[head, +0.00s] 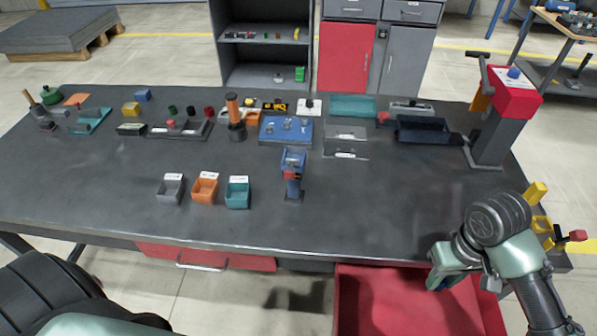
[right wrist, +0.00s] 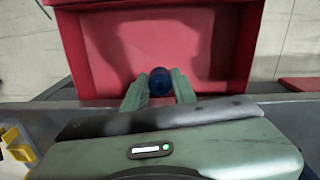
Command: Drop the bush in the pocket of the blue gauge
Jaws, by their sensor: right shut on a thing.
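My right gripper (head: 436,279) is over the open red drawer at the table's front right. In the right wrist view its two green fingers (right wrist: 160,88) are shut on a round dark-blue piece, the bush (right wrist: 160,76). In the head view the bush is mostly hidden by the gripper. A blue upright device with a red part (head: 293,165) stands on a dark base near the table's middle; it looks like the blue gauge. Its pocket is too small to make out. My left gripper is out of view.
The open red drawer (head: 353,305) juts out below the table edge. Grey (head: 170,190), orange (head: 205,190) and teal (head: 238,194) bins stand left of the blue device. A blue panel (head: 272,134) lies behind it. A red-headed press (head: 515,95) stands at right. The table's right middle is clear.

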